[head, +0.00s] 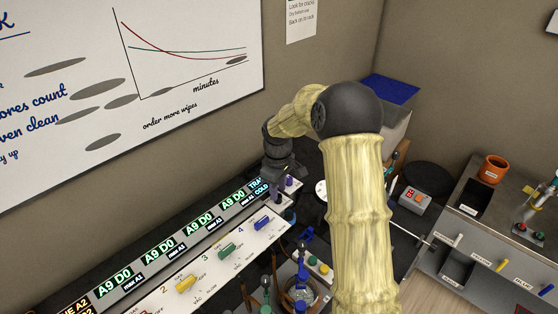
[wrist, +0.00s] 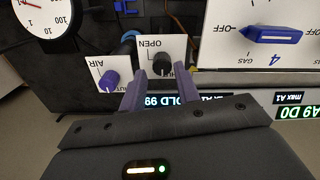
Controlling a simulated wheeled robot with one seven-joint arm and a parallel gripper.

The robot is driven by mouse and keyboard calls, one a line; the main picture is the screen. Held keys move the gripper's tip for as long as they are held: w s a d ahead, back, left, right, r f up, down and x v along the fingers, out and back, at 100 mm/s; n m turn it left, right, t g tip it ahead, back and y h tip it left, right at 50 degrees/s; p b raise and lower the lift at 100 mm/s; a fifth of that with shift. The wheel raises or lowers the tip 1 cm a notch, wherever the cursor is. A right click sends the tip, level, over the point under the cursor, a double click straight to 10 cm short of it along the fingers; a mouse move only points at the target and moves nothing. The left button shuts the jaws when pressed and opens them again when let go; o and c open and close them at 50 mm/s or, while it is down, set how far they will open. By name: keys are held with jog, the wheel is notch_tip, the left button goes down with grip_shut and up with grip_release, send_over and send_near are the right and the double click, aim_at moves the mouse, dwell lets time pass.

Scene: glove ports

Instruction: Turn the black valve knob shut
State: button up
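The black valve knob (wrist: 162,64) shows in the wrist view on a white plate marked OPEN, which appears upside down. My gripper (wrist: 160,76) is open, with one purple finger on each side of the knob in the picture. I cannot tell whether the fingers touch it or how deep they reach. In the head view my gripper (head: 279,196) points down at the far end of the long panel. The black knob is hidden there behind my gripper. The lower part of its plate is covered in the wrist view.
A purple knob (wrist: 110,79) on a plate marked AIR sits close beside my gripper. A blue handle (wrist: 273,35) numbered 4 is on the panel at the other side. A dial gauge (wrist: 42,14) stands at upper left. Lit displays (head: 199,221) line the panel's back.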

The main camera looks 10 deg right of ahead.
notch_tip(320, 180, up, 16)
jog(key=b, duration=0.3)
jog(key=shift+f, duration=0.1)
